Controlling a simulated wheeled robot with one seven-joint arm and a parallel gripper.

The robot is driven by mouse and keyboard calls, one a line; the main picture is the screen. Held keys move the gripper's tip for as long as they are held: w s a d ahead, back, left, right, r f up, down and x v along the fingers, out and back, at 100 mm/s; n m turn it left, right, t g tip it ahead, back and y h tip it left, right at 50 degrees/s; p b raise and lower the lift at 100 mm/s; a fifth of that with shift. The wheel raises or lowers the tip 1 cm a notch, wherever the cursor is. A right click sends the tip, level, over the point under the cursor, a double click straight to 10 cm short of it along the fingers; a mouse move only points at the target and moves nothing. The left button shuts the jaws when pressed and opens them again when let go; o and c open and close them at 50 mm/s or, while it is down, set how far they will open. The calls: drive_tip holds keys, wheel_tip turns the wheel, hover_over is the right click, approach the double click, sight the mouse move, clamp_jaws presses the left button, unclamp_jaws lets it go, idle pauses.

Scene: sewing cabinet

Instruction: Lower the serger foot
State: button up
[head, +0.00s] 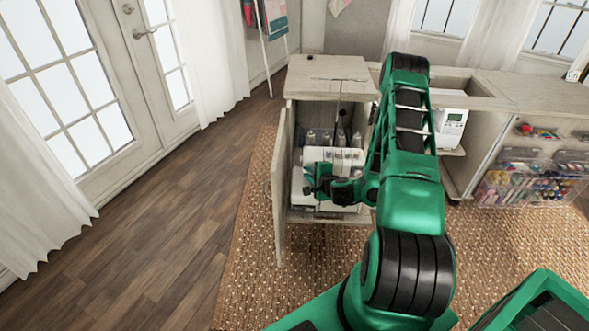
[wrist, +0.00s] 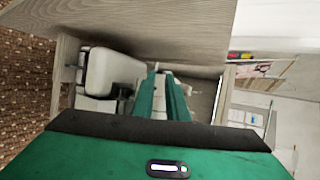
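The white serger (head: 333,158) stands inside the open cabinet, with several thread spools at its back. My gripper (head: 316,183) is at the front of the serger, low on its left half. In the wrist view my gripper's two green fingers (wrist: 162,78) lie close together, with no object visible between them. A rounded white part of the serger (wrist: 112,72) is left of the fingers. The serger foot cannot be made out in either view. Whether the fingertips touch the machine cannot be told.
The cabinet door (head: 280,187) hangs open on the left, close to my gripper. The cabinet top (head: 325,68) is above the serger. A second white machine (head: 449,128) stands to the right. Wooden floor (head: 165,235) is clear at left.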

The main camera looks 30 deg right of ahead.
sight(297, 167)
drive_tip(key=x, duration=1.1)
drive_tip(key=shift+s+f, duration=0.2)
drive_tip(key=shift+f, duration=0.1)
clamp_jaws()
